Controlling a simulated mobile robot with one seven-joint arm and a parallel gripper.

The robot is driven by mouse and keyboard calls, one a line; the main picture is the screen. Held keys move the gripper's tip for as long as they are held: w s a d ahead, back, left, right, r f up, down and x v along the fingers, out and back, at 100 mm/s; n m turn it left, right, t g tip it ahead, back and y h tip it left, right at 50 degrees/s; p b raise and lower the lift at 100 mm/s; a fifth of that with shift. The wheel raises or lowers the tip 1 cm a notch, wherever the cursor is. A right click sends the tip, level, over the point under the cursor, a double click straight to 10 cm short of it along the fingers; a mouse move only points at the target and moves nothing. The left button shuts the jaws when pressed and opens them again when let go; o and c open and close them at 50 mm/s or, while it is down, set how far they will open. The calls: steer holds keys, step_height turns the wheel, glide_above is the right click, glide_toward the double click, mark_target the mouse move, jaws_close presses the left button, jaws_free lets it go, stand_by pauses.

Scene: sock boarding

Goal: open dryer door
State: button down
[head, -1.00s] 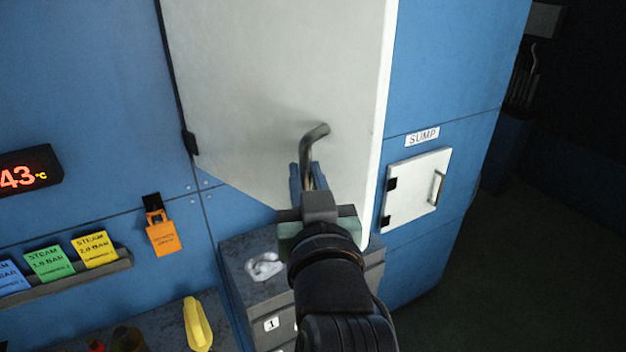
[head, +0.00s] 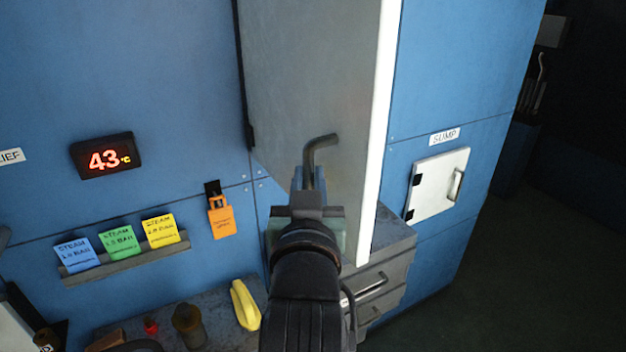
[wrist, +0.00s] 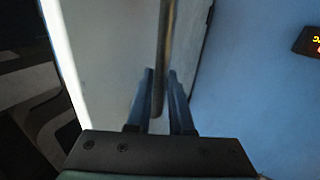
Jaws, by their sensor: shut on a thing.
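The large pale grey dryer door (head: 310,80) is hinged on its left side and stands swung out from the blue cabinet wall. Its free right edge shows as a bright white strip. A bent metal handle (head: 318,148) sticks out low on its face. My gripper (head: 310,180) is shut on the handle, its blue fingers on either side of the bar. In the wrist view the handle bar (wrist: 165,50) runs down between the fingers (wrist: 160,100), with the door face (wrist: 115,55) behind. The inside of the dryer is hidden behind the door.
A grey drawer unit (head: 390,260) stands below the door, close to my arm. A small white sump hatch (head: 438,184) is on the wall at right. A rack of coloured cards (head: 120,258) and a red display (head: 107,157) are at left. Dark floor lies open at right.

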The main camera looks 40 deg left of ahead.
steer(key=shift+s+a+r, duration=0.1)
steer(key=shift+a+r, duration=0.1)
steer(key=c, duration=1.1)
jaws_free()
steer(key=o, duration=0.3)
steer(key=shift+a+f, duration=0.2)
steer(key=shift+s+d, duration=0.1)
steer(key=shift+d, duration=0.35)
steer(key=p+v, duration=0.2)
steer(key=v, duration=0.5)
steer(key=shift+s+r, duration=0.25)
steer(key=shift+s, duration=0.1)
